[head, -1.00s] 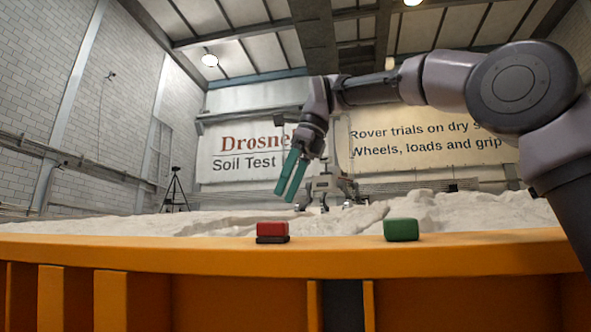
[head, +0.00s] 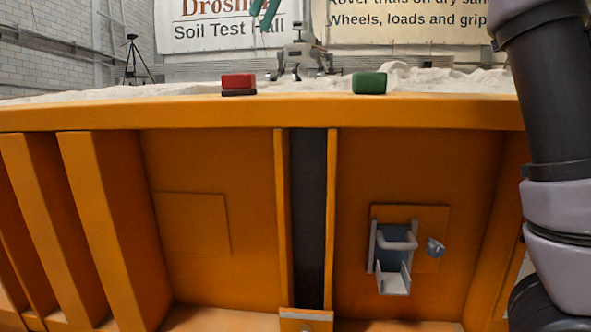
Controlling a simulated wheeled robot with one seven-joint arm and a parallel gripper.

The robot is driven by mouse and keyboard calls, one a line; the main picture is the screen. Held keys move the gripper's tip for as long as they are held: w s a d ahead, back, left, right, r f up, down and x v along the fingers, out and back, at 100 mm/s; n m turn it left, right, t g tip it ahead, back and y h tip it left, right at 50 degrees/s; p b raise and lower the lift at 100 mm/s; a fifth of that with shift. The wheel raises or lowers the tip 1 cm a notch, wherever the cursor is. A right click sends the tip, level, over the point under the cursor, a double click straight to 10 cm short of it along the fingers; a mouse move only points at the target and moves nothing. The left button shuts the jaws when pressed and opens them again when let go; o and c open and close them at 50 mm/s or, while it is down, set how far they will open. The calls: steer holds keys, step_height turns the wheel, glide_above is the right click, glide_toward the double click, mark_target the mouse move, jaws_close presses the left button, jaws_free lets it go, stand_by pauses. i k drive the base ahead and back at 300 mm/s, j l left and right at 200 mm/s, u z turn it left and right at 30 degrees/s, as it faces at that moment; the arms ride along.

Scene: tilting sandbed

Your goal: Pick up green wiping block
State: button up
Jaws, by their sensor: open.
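The green wiping block (head: 369,83) sits on the orange rim (head: 300,111) of the sandbed, right of the middle in the head view. My gripper (head: 262,22) shows only in part at the top edge, with its teal fingers pointing down. It is open, above and to the left of the green block and apart from it. The rest of the gripper is cut off by the top of the picture.
A red block with a dark underside (head: 238,84) sits on the same rim, left of the green block. Pale sand (head: 130,92) lies behind the rim, with a grey legged machine (head: 303,50) beyond.

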mark_target(374, 82)
steer(key=k, duration=1)
